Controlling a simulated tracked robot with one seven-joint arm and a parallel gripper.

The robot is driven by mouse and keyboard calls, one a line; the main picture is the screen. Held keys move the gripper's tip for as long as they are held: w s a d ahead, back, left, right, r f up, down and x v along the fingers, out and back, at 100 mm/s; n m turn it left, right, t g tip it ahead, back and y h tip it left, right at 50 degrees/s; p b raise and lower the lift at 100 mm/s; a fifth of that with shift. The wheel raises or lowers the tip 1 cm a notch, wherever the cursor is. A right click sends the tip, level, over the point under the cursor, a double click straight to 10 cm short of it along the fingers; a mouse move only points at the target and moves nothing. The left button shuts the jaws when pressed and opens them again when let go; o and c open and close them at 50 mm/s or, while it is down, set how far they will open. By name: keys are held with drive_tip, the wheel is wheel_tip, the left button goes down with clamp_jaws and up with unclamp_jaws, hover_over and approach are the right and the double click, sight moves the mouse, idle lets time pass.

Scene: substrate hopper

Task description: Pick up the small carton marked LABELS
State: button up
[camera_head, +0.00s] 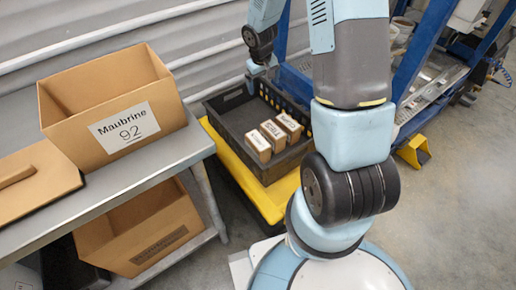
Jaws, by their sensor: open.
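Three small brown cartons with white printed tops stand in a row in a black crate (232,134): a left one (258,146), a middle one (273,134) and a right one (289,125). The print is too small to read surely, so I cannot tell which is marked LABELS. My gripper (251,84) hangs over the far left part of the crate, behind the cartons and apart from them. It is open and small in view; its fingers are hard to make out against the dark crate. Nothing shows between them.
The crate sits on a yellow platform (230,168). Another box (140,235) is underneath.

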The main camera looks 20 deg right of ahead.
drive_tip(key=n+g+y, duration=0.1)
drive_tip(key=g, duration=0.1)
approach(258, 145)
drive_tip(key=shift+w+d, duration=0.25)
drive_tip(key=shift+w, duration=0.3)
drive_tip(key=shift+w+d, duration=0.25)
drive_tip(key=shift+w, duration=0.35)
wheel_tip(258, 145, down, 13)
drive_tip(key=shift+f, duration=0.15)
drive_tip(key=c, duration=1.2)
